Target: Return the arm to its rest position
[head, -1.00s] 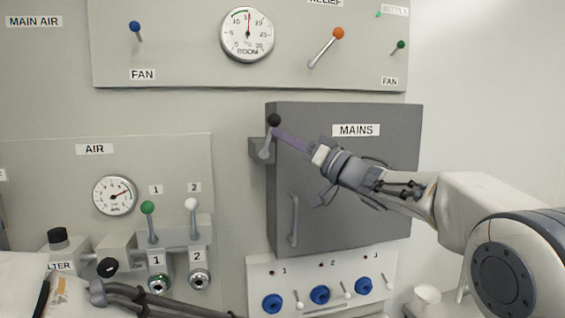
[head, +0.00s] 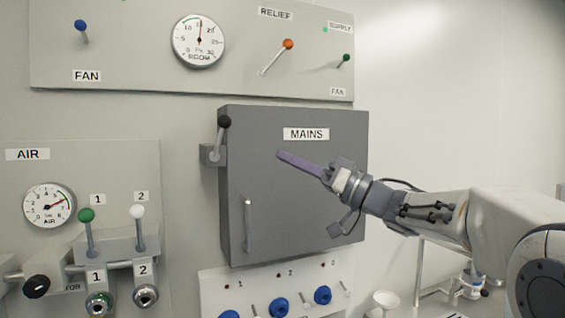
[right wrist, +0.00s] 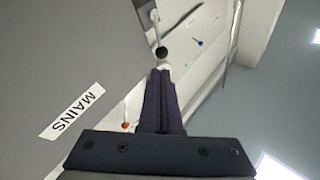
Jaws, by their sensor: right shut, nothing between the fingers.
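My right gripper (head: 281,154) is shut and empty, in front of the grey MAINS box (head: 290,215) in the head view. Its purple fingers point left, to the right of the box's black-knobbed lever (head: 224,123), with a clear gap between them. In the right wrist view the shut fingers (right wrist: 162,75) point up the picture, and the black lever knob (right wrist: 162,53) shows just beyond their tips. My left gripper is not in view.
The MAINS box has a door handle (head: 248,224). Above is a panel with a room gauge (head: 199,41) and levers. At lower left are the AIR gauge (head: 49,205) and two valve levers. Blue knobs (head: 322,295) sit below the box. A white cup (head: 385,301) stands at lower right.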

